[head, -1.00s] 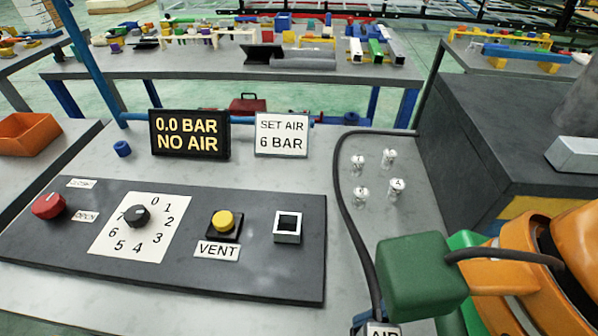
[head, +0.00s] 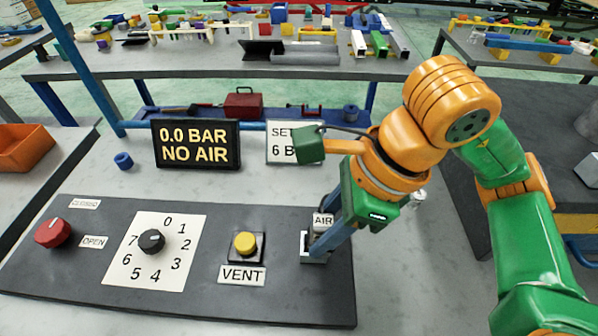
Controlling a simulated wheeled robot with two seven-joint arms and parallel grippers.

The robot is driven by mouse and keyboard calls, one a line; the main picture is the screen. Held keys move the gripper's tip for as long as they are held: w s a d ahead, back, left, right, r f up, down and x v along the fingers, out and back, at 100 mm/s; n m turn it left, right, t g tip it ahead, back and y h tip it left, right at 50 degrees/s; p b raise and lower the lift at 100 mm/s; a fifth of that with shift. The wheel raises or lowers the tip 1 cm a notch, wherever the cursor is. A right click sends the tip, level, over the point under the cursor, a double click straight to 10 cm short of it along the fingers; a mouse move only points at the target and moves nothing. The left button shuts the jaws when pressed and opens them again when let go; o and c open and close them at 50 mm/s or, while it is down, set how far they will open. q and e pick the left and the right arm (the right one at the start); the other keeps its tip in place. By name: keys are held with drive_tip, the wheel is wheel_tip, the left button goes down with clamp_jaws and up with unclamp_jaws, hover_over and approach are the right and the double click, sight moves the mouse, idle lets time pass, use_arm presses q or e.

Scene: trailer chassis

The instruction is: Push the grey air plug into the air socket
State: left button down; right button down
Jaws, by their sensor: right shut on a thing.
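My right gripper (head: 320,248) has blue fingers that point down and left at the air socket (head: 313,259), a white-rimmed square at the right end of the dark panel. The display (head: 195,144) reads 0.0 BAR, NO AIR. My left gripper is not in view.
The panel (head: 200,284) also holds a red knob (head: 53,232), a black dial (head: 151,240) and a yellow VENT button (head: 245,242). The SET AIR 6 BAR sign (head: 283,145) is partly covered by my right arm. An orange bin (head: 24,148) stands at left.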

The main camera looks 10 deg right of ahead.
drive_tip(key=w+f, duration=0.1)
drive_tip(key=f, duration=0.1)
drive_tip(key=w+f, duration=0.2)
drive_tip(key=shift+w+d+f, duration=0.1)
drive_tip(key=shift+w+d, duration=0.05)
drive_tip(key=shift+w, duration=0.05)
drive_tip(key=shift+f, duration=1.5)
drive_tip(key=shift+f+b, duration=0.25)
drive_tip(key=shift+b, duration=0.05)
drive_tip(key=c, duration=0.5)
unclamp_jaws()
drive_tip(key=shift+r, duration=0.1)
drive_tip(key=shift+r, duration=0.1)
